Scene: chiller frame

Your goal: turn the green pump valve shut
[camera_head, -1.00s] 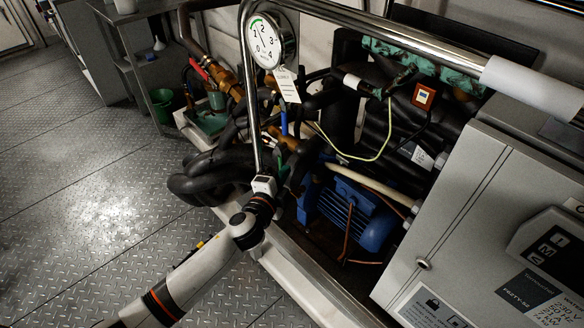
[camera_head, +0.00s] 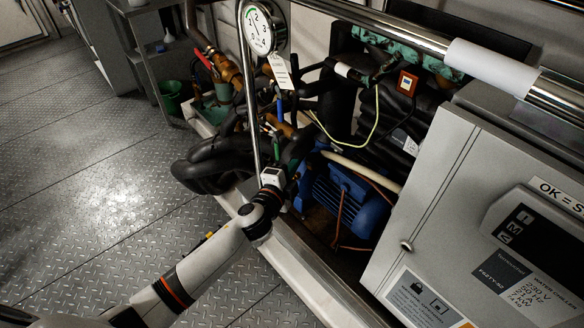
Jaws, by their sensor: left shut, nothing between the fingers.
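My left arm comes in from the lower left. My left gripper (camera_head: 289,181) is at the valve, beside or just in front of it. Its fingers are shut with nothing between them. They are dark and small against the hoses, and I cannot tell whether they touch the valve. My right gripper is not in view.
A shiny vertical pipe (camera_head: 249,95) and a thick horizontal rail (camera_head: 385,32) frame the machinery. A dial gauge (camera_head: 261,30) hangs above. A grey control box (camera_head: 430,200) stands at the right. The metal floor (camera_head: 90,190) at the left is clear.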

